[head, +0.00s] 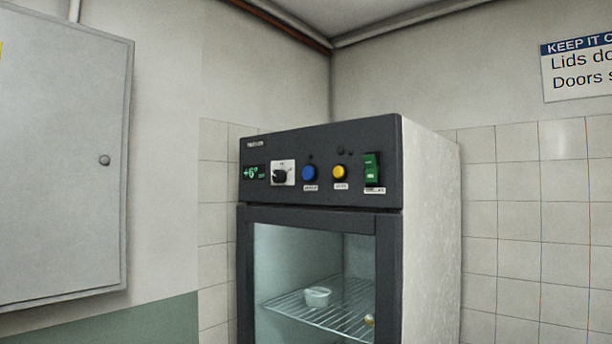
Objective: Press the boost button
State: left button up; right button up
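A dark control panel (322,160) runs across the top of a fridge-like cabinet. On it sit a blue round button (309,173) and a yellow round button (340,172), each with a small white label below. The labels are too small to read, so I cannot tell which button is the boost button. To their left are a black knob (280,175) on a white plate and a green-lit display (254,172) reading about +6°. To their right is a green switch (372,168). Neither gripper is in view.
The cabinet's glass door (315,275) looks shut; a white tub (317,296) stands on a wire shelf (330,318) behind it. A grey wall box (65,160) is at left. A sign (578,68) hangs at upper right. Nothing blocks the panel's front.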

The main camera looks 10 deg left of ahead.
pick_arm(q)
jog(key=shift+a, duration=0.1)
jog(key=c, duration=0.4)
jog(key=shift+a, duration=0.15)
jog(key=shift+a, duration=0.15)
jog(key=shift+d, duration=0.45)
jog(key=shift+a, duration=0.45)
